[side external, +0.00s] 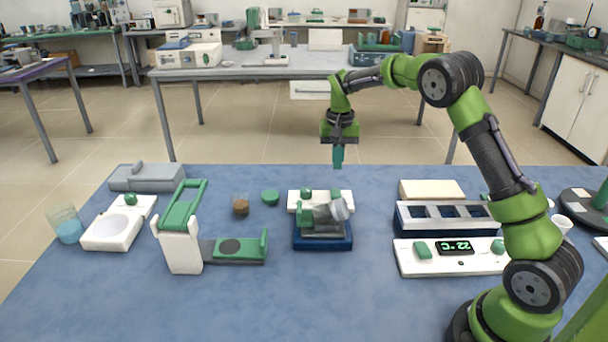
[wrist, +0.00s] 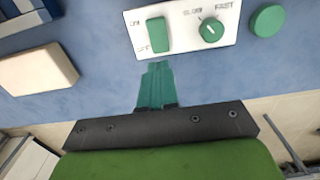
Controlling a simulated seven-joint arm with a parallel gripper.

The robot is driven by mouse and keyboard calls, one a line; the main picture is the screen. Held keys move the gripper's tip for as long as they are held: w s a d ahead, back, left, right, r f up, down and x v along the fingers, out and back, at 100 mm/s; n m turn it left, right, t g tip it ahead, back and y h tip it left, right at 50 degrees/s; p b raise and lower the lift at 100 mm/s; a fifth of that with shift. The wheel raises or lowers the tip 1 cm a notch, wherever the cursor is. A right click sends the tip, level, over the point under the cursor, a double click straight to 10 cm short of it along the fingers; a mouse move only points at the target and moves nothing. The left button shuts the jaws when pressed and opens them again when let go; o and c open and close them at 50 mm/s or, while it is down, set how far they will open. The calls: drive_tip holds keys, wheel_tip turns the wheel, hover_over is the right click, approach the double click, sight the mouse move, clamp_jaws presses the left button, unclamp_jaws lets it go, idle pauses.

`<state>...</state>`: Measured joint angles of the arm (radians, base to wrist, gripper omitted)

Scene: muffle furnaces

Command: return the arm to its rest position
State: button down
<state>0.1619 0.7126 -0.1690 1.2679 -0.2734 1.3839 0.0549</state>
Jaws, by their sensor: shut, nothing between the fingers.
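My gripper (side external: 338,157) hangs from the green arm, pointing down, above the far edge of the blue table (side external: 350,290). Its teal fingers are together and empty, and nothing touches them. In the wrist view my gripper (wrist: 158,66) also shows with its fingers closed, over the blue tabletop. The arm is raised, bent over from its base at the right.
A device with a tilted cup (side external: 322,222) stands below and nearer than my gripper. At right is a white unit with a "22 °C" display (side external: 454,248). A green-and-white device (side external: 182,235) stands left. The space around my gripper is clear.

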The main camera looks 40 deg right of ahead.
drive_tip(key=shift+w, duration=0.1)
drive_tip(key=shift+s+a+f, duration=0.2)
drive_tip(key=shift+s+f, duration=0.1)
drive_tip(key=shift+s, duration=0.15)
drive_tip(key=shift+s+a+f, duration=0.2)
drive_tip(key=shift+s+f, duration=0.05)
drive_tip(key=shift+s, duration=0.15)
drive_tip(key=s+a+r+n+t, duration=0.1)
drive_tip(key=s+a+r+t, duration=0.1)
drive_tip(key=s+a+r, duration=0.3)
drive_tip(key=s+a+r+n+t+y, duration=0.1)
drive_tip(key=s+a+r, duration=0.4)
drive_tip(key=s, duration=0.6)
drive_tip(key=s+a+r+n+t+y, duration=0.1)
drive_tip(key=s+a+r+n+t, duration=0.2)
drive_tip(key=s, duration=0.6)
drive_tip(key=a+r+t, duration=0.1)
drive_tip(key=a+r, duration=0.1)
drive_tip(key=a, duration=0.1)
